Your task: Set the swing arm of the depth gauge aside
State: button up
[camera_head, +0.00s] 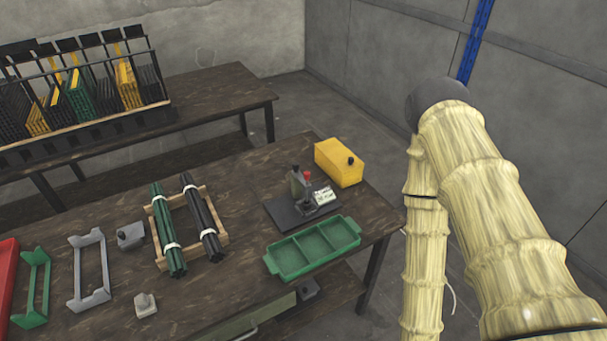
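A small device on a dark base plate (283,213) stands on the right part of the near workbench. It has a grey upright block (297,183), a red knob (307,175) and a white label plate (324,196). It looks like the depth gauge, but its swing arm is too small to make out and its position cannot be told. My arm, in a pale ribbed sleeve, fills the right side of the view, off the bench. My gripper is outside the picture.
A green compartment tray (291,259) lies in front. Left are a wooden rack (219,238) with green and black rod bundles, grey blocks and frames. A second bench (215,95) stands behind.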

aim_at(295, 172)
jog(key=k, duration=1.05)
jog(key=u, duration=0.85)
jog(key=i, duration=0.75)
jog(key=z, duration=0.6)
jog(key=i, duration=0.55)
jog(key=z, duration=0.5)
